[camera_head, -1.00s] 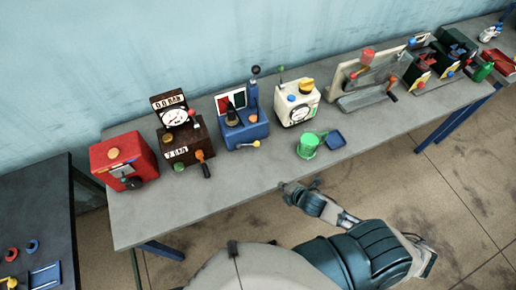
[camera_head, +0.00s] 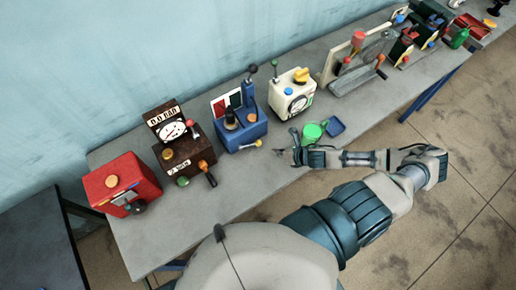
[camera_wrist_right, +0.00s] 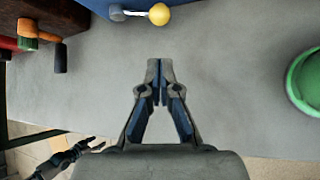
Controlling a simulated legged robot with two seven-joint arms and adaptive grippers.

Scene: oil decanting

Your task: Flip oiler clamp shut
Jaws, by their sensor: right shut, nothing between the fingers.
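The blue box (camera_head: 238,126) stands on the bench, with a dark upright cylinder and a dark-knobbed post on top. A short lever with a yellow knob (camera_head: 259,143) sticks out at its front; the knob also shows at the top of the right wrist view (camera_wrist_right: 159,14). I cannot tell for sure which part is the oiler clamp. My right gripper (camera_head: 283,153) is over the bench just in front of the blue box. In the right wrist view its fingertips (camera_wrist_right: 160,67) are together, empty, and apart from the yellow knob. My left gripper (camera_wrist_right: 88,147) shows small at lower left, prongs apart.
A brown gauge box (camera_head: 183,155) and a red box (camera_head: 122,183) stand to the left, a cream gauge box (camera_head: 290,97) to the right. Bare bench top lies in front of the boxes.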

